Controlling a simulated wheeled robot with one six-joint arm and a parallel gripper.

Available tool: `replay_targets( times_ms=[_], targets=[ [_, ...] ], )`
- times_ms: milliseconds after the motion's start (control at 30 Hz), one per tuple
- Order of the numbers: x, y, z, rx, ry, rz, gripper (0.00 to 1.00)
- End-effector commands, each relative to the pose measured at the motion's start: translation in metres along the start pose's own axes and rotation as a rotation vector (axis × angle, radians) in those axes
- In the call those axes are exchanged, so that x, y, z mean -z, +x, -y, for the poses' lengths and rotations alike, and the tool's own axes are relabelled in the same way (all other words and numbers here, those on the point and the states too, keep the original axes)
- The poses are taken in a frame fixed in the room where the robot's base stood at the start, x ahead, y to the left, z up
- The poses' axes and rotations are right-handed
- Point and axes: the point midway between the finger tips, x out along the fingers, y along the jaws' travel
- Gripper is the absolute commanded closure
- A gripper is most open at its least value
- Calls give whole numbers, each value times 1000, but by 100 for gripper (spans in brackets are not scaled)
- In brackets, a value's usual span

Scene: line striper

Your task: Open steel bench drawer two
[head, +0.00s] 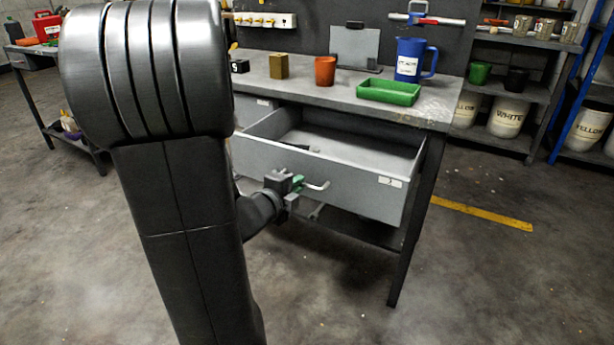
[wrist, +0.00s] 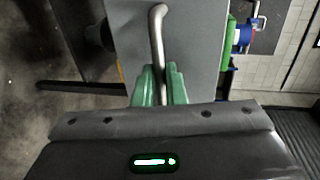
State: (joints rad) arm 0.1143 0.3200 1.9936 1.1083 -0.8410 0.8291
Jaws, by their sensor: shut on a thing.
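The steel bench drawer two (head: 350,185) is a grey drawer with a small label marked 2 at its right front. It stands well pulled out of the bench (head: 330,97), and its inside shows. Its bar handle (head: 318,186) is on the front face. My gripper (head: 297,185) is at the handle. In the wrist view the green fingertips of my gripper (wrist: 160,88) are shut around the metal handle (wrist: 158,40), with the grey drawer front (wrist: 190,50) behind. A small dark item (head: 299,146) lies inside the drawer.
On the bench top stand a green tray (head: 389,91), a blue jug (head: 410,60), an orange cup (head: 325,70) and a brass block (head: 278,66). Another drawer front (head: 262,104) shows partly at left. Shelves with buckets (head: 503,113) stand right. The floor in front is clear.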

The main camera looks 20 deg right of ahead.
Motion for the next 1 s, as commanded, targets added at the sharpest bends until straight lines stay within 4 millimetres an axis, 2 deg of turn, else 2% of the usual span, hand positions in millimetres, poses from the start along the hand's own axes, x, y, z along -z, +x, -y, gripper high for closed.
replay_targets(
  times_ms=[100, 233, 700, 733, 800, 1000],
  targets=[
    [-1, -15, -4, -1, 0, 3, 100],
    [0, -23, -6, -2, -1, 1, 100],
    [0, -27, -6, -1, 0, 0, 100],
    [0, -27, -6, -1, 0, 0, 84],
    [0, -27, -6, -1, 0, 0, 70],
    [0, -27, -6, -1, 0, 0, 68]
  ],
)
